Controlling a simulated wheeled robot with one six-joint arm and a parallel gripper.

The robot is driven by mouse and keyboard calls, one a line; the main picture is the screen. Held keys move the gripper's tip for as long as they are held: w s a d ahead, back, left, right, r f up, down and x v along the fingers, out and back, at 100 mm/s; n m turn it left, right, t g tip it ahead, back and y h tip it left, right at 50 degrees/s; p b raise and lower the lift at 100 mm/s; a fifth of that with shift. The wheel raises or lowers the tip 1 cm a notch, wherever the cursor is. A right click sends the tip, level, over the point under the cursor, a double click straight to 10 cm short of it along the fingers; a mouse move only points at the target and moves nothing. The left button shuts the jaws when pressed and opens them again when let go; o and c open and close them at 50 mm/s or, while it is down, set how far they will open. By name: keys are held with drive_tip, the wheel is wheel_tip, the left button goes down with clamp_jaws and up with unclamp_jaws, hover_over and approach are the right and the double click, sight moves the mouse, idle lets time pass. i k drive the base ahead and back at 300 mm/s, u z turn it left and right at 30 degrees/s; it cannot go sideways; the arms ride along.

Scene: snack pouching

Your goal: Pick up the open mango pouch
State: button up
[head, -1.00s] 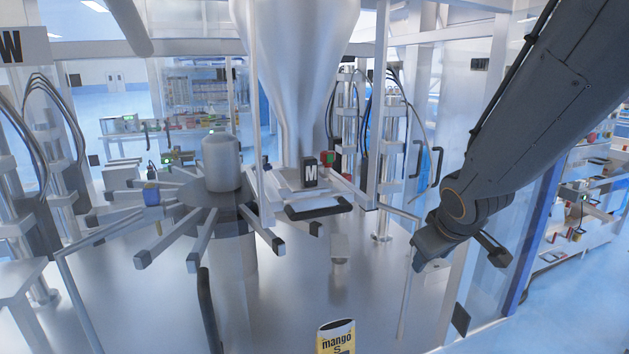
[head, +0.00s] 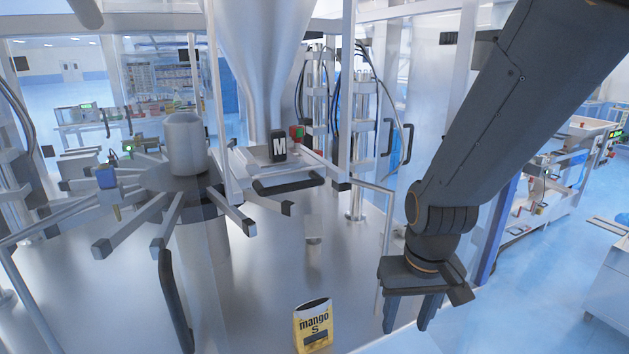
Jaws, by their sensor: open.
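My gripper (head: 408,314) hangs to the right of the pouch, fingers pointing down, open and empty. A clear gap lies between the gripper and the pouch.
A rotary machine with radiating arms (head: 185,148) stands at left, with a dark vertical handle (head: 174,300) in front. A hopper (head: 258,60) with an "M" block (head: 279,146) hangs behind the pouch. Thin metal rails surround the worktop. Open floor lies at right.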

sight(313, 330)
drive_tip(key=z, duration=0.35)
drive_tip(key=k, duration=1.6)
drive_tip(key=u, duration=0.5)
drive_tip(key=i, duration=1.45)
